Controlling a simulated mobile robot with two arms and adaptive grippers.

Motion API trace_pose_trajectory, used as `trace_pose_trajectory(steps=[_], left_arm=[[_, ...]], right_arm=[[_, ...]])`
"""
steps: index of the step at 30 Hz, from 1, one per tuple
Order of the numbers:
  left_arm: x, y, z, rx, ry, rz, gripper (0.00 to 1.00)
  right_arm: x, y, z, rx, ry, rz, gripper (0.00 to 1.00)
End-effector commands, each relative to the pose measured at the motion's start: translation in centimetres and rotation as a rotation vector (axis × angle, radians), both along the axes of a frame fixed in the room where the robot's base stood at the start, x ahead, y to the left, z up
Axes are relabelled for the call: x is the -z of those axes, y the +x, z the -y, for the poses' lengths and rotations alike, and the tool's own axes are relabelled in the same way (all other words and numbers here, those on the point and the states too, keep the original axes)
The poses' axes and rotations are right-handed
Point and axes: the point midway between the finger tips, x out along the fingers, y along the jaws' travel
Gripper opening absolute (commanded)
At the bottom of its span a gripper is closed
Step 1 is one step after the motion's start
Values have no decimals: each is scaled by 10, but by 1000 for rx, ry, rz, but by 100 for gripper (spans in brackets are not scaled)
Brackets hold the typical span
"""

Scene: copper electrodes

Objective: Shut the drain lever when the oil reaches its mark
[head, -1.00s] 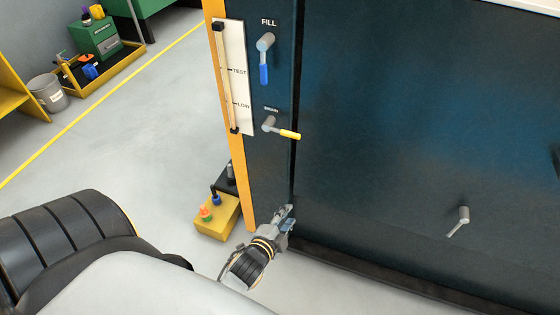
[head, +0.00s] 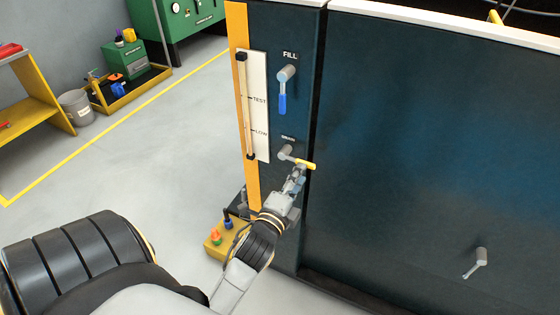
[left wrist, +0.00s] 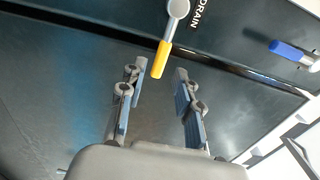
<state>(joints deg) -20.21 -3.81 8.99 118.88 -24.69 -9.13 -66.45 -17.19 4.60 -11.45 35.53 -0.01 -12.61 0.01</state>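The drain lever (head: 305,163) has a grey pivot and a yellow handle pointing right and slightly down, under its small label. In the left wrist view the yellow handle (left wrist: 160,60) reaches toward the gap between my fingertips. My left gripper (head: 299,174) is just below the handle, its fingers (left wrist: 160,78) apart with nothing held. The fill lever (head: 283,95) has a blue handle hanging down. My right gripper is out of view.
The dark tank wall (head: 410,140) fills the right side, with a small grey lever (head: 476,262) low on it. A yellow box (head: 215,242) with coloured knobs stands at the tank's foot. The floor to the left is clear; a bucket (head: 77,107) stands farther back.

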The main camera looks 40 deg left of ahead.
Motion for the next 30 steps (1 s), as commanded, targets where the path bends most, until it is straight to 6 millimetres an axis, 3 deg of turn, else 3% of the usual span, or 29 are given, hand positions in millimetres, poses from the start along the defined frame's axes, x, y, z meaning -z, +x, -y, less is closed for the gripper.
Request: trace_pose_trajectory(steps=[8, 27, 30], left_arm=[[1, 34, -8, 1, 0, 3, 33], [0, 37, -9, 1, -1, 0, 33], [0, 37, -9, 1, -1, 0, 13]], right_arm=[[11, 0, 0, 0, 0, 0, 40], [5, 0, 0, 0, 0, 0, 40], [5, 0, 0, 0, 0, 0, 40]])
